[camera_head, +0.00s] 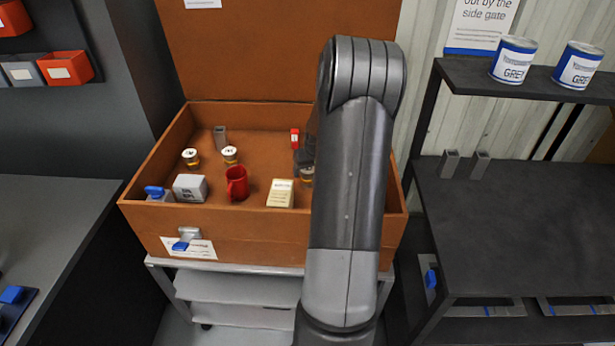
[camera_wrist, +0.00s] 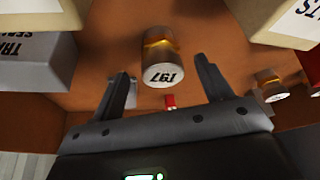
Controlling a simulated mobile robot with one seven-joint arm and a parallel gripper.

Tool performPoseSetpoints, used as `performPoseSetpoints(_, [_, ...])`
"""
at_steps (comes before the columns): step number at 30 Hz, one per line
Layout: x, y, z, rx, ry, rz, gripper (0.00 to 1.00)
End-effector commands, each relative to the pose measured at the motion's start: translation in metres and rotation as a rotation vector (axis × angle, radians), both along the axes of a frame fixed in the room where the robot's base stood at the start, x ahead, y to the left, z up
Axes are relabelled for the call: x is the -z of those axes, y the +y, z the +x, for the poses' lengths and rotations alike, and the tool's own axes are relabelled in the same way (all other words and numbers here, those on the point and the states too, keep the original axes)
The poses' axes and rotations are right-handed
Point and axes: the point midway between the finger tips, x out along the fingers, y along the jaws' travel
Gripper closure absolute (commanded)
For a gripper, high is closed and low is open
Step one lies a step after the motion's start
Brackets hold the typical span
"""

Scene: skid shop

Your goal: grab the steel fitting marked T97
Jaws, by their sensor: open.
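The fitting marked T97 (camera_wrist: 160,58) is a short steel cylinder with a brass-coloured band and a pale marked top, its label upside down in the wrist view. It stands on the brown floor of the open crate (camera_head: 160,228). In the head view the fitting (camera_head: 307,176) is partly hidden by my arm. My gripper (camera_wrist: 163,70) is open and empty; its two fingers point toward the fitting, one to each side of its line, with no visible contact. In the head view my gripper (camera_head: 304,155) is dark and mostly hidden behind the arm.
Two similar fittings (camera_head: 191,157) (camera_head: 230,154) stand left in the crate. A cream box (camera_head: 280,194), red mug (camera_head: 237,183), grey-white box (camera_head: 190,188) and small red item (camera_head: 295,138) are also inside. In the wrist view a grey box (camera_wrist: 35,62) is near the left finger.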

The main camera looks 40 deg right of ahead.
Motion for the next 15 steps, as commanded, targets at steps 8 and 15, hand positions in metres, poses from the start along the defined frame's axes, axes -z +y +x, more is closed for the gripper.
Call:
performPoseSetpoints(8, [0.032, -0.004, 0.015, 0.0, 0.002, 0.002, 0.28])
performPoseSetpoints(15, [0.044, -0.007, 0.02, 0.0, -0.001, 0.0, 0.28])
